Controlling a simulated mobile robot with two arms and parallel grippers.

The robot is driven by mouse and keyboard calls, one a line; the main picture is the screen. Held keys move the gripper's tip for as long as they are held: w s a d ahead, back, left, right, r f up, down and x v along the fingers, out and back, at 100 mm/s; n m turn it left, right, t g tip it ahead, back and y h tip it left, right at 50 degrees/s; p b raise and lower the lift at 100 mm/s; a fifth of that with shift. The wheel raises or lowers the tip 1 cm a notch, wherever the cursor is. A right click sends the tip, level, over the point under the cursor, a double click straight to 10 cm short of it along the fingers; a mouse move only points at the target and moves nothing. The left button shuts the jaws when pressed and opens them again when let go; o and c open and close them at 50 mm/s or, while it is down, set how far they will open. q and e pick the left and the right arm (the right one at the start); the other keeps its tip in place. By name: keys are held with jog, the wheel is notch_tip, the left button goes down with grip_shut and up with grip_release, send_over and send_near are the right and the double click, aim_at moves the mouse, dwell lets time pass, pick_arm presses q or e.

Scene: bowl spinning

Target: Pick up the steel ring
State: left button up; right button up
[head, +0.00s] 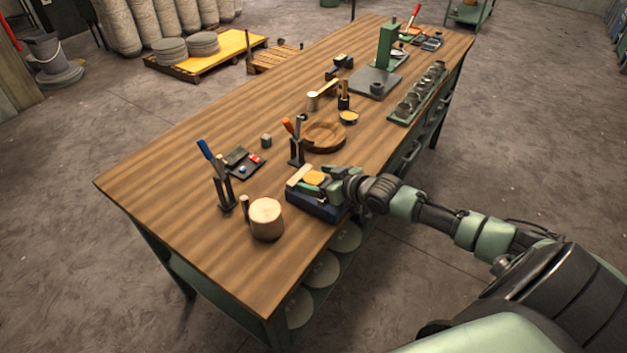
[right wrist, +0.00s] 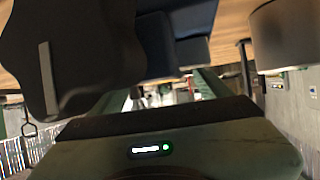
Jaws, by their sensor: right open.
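I cannot pick out a steel ring for certain in either view. My right gripper (head: 328,187) is open, low over a dark blue box (head: 313,208) at the table's near right edge. A pale wooden bar and an orange-yellow piece (head: 315,177) show beside its fingers; the gripper hides part of the box. In the right wrist view, dark blurred shapes fill the upper part, with dark blue surfaces (right wrist: 180,52) between them. No ring shows there. My left gripper is not in view.
The wooden table (head: 180,165) holds a wood block (head: 266,219), a tool stand (head: 222,185), a wooden bowl (head: 324,137) and a small dark tray (head: 245,162). A green rack with several round items (head: 418,95) stands farther back. The table's left side is clear.

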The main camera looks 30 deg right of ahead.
grip_shut()
jog(key=shift+r, duration=0.1)
jog(key=shift+r, duration=0.15)
